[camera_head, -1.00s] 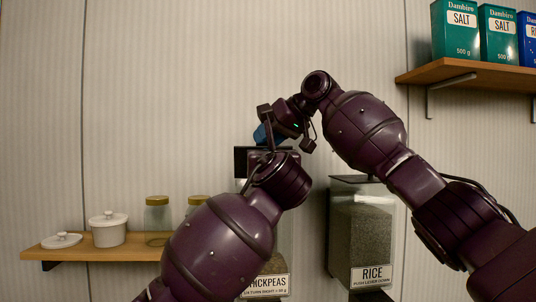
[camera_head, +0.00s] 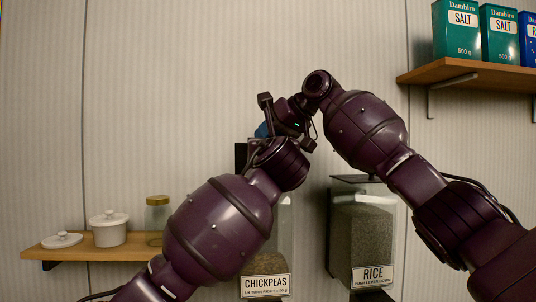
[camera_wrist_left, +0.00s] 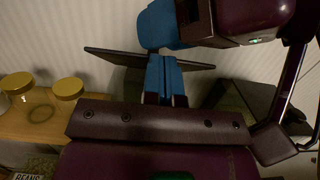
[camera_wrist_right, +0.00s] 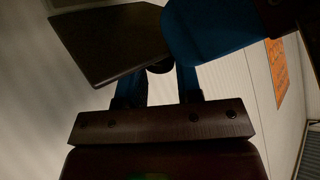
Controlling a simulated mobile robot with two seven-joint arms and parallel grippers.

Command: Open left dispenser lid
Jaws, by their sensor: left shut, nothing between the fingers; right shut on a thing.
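The left dispenser, labelled CHICKPEAS (camera_head: 265,287), is on the wall, its upper part mostly hidden by my left arm. Its dark lid (camera_head: 240,158) shows as a steep dark panel beside my left wrist; it also shows in the left wrist view (camera_wrist_left: 112,56) and the right wrist view (camera_wrist_right: 108,45). My left gripper (camera_wrist_left: 166,65) is shut and empty, its blue fingers together close to the lid. My right gripper (camera_wrist_right: 168,72), above it, is shut on what looks like the lid's dark knob (camera_wrist_right: 160,66). The exact contact is partly hidden.
The RICE dispenser (camera_head: 362,235) stands to the right with its lid (camera_head: 355,179) flat. A low shelf (camera_head: 85,250) at left carries a white pot (camera_head: 108,230) and a jar (camera_head: 157,215). A high shelf (camera_head: 470,72) at right carries salt boxes (camera_head: 455,32).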

